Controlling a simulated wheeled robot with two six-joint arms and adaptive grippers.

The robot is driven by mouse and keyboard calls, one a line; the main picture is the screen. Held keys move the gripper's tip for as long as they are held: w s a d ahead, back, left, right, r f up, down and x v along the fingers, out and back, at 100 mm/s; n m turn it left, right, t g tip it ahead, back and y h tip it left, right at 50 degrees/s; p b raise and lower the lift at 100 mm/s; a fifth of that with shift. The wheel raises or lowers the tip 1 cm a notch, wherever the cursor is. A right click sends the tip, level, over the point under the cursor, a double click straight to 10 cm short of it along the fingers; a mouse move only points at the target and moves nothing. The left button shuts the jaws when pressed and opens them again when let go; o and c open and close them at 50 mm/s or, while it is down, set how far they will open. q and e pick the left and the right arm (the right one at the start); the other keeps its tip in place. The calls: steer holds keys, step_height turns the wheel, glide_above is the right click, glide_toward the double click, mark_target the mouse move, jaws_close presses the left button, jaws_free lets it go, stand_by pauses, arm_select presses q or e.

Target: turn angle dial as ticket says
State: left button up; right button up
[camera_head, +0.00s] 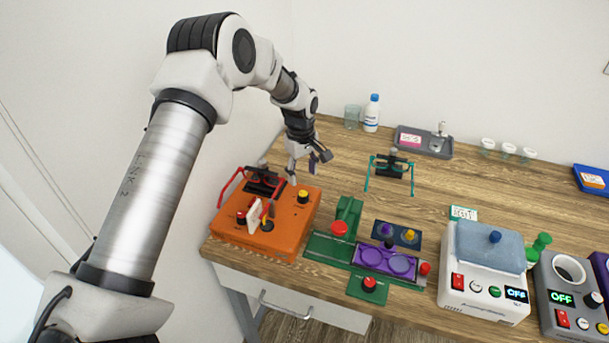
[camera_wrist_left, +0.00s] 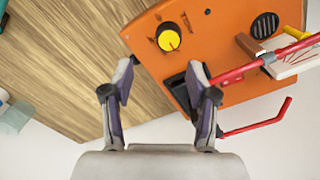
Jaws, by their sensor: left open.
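The orange box (camera_head: 262,240) stands at the table's left front corner. A yellow dial (camera_head: 303,196) with a black base is on its top; this dial also shows in the wrist view (camera_wrist_left: 168,40) with tick marks around it. Another yellow knob (camera_head: 267,225) is on the same box, partly behind a white card (camera_head: 254,214). I cannot read a ticket or tell which knob is the angle dial. My left gripper (camera_head: 304,166) is open and empty above the box's back edge; in the wrist view its fingers (camera_wrist_left: 159,82) are apart, short of the yellow dial. My right gripper is not in view.
Red bent rods (camera_head: 227,186) rise from the box's left side. A teal frame (camera_head: 391,176), a green fixture (camera_head: 330,247) and a white machine (camera_head: 484,290) stand to the right. A bottle (camera_head: 371,116) and glass (camera_head: 352,117) are behind. Bare wood lies behind the box.

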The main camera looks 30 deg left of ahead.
mark_target(303, 195)
arm_select(q)
steer(key=shift+w+d+f, duration=0.15)
steer(key=shift+w+d, duration=0.05)
steer(key=shift+w, duration=0.05)
steer(key=s+f+p, duration=0.1)
steer(key=s+d+f+p, duration=0.1)
steer(key=s, duration=0.1)
steer(key=shift+s+d+f, duration=0.1)
steer(key=shift+s+f, duration=0.05)
steer(key=shift+s, duration=0.05)
steer(key=f, duration=0.1)
steer(key=w+f, duration=0.2)
steer(key=f, duration=0.1)
steer(key=shift+a, duration=0.35)
steer(key=shift+s+d+r, duration=0.1)
steer(key=shift+s+r, duration=0.05)
steer(key=shift+s, duration=0.05)
steer(key=shift+s+d+r, duration=0.1)
steer(key=shift+s+r, duration=0.1)
steer(key=c, duration=0.5)
steer(key=shift+r, duration=0.1)
steer(key=c, duration=0.6)
jaws_close()
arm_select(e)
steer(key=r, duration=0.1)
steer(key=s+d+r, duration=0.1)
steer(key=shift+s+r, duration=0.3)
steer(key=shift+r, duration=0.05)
